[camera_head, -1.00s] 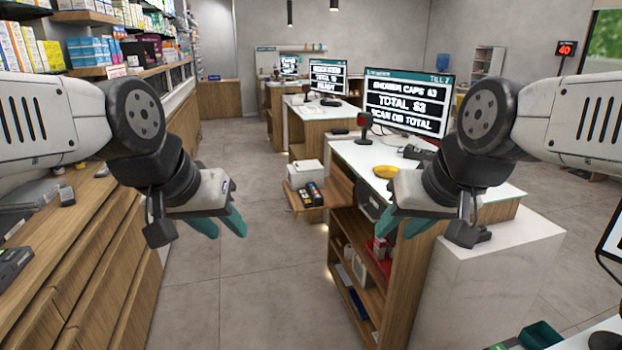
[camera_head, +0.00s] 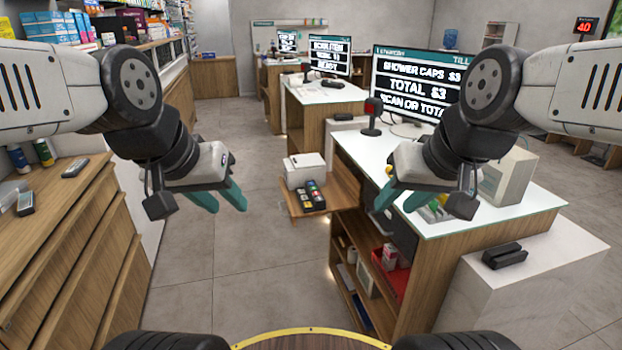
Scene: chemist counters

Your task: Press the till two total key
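The till two screen (camera_head: 418,85) stands on the white-topped counter (camera_head: 362,151) right of centre. It reads "SHOWER CAPS $3, TOTAL $3, SCAN OR TOTAL", and its right edge is behind my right arm. No total key can be made out; the counter top in front of the screen is partly hidden by my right gripper. My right gripper (camera_head: 400,198) is open and empty, appearing over the counter's near left edge. My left gripper (camera_head: 221,199) is open and empty over the aisle floor, well left of the counter.
A red-faced scanner (camera_head: 372,117) stands beside the screen. A black device (camera_head: 505,256) rests on the white end block. A side shelf (camera_head: 318,208) juts into the aisle. Drawers (camera_head: 70,240) line the left.

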